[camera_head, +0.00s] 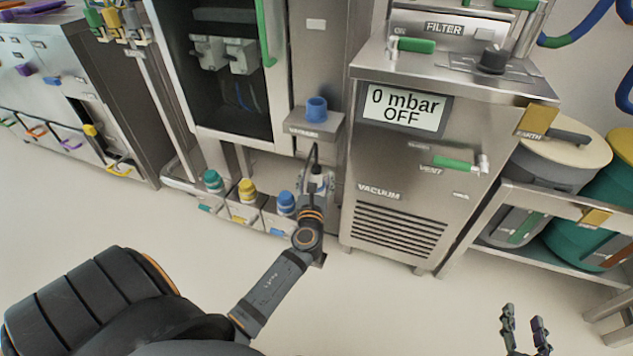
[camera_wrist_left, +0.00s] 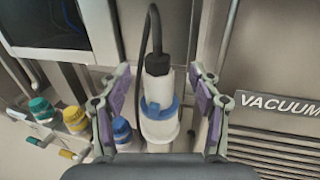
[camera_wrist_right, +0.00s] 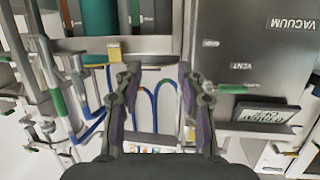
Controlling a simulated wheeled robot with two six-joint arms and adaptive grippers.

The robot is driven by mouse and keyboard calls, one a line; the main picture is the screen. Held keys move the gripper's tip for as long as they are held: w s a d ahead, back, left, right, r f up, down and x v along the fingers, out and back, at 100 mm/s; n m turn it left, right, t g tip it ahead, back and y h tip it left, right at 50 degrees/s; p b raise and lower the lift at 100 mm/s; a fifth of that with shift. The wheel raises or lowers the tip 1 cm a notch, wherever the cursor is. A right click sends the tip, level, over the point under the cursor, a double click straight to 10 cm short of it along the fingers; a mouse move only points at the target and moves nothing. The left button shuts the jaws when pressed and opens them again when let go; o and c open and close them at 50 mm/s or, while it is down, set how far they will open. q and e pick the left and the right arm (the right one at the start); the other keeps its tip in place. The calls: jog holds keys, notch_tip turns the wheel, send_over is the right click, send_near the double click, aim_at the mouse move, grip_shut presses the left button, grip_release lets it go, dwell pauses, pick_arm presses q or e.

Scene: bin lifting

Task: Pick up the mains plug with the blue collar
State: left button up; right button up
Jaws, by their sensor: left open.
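The mains plug is white with a blue collar (camera_wrist_left: 160,109), and a black cable leaves its black top end. It hangs upright between the fingers of my open left gripper (camera_wrist_left: 158,78) in the left wrist view. Gaps show on both sides, so the fingers are beside it and not closed on it. In the head view the left gripper (camera_head: 316,192) is in front of the plug and hides much of it. My right gripper (camera_head: 525,325) is open and empty at the lower right, away from the plug; its spread fingers also show in the right wrist view (camera_wrist_right: 157,75).
A small shelf with a blue socket (camera_head: 316,110) is above the plug. Boxes with green (camera_head: 212,181), yellow (camera_head: 247,190) and blue (camera_head: 286,203) tops stand to its left. The steel vacuum unit (camera_head: 385,215) stands close on the right. The floor in front is clear.

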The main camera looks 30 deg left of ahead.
aim_at(316, 175)
pick_arm(q)
jog(key=x, duration=0.3)
jog(key=shift+w+a+b, duration=0.2)
jog(key=shift+a+b, duration=0.05)
jog(key=shift+b, duration=0.1)
grip_shut()
pick_arm(e)
notch_tip(316, 175, up, 8)
jog(key=w+t, duration=0.1)
jog(key=t, duration=0.2)
jog(key=shift+w+t, duration=0.3)
jog(key=shift+w, duration=0.1)
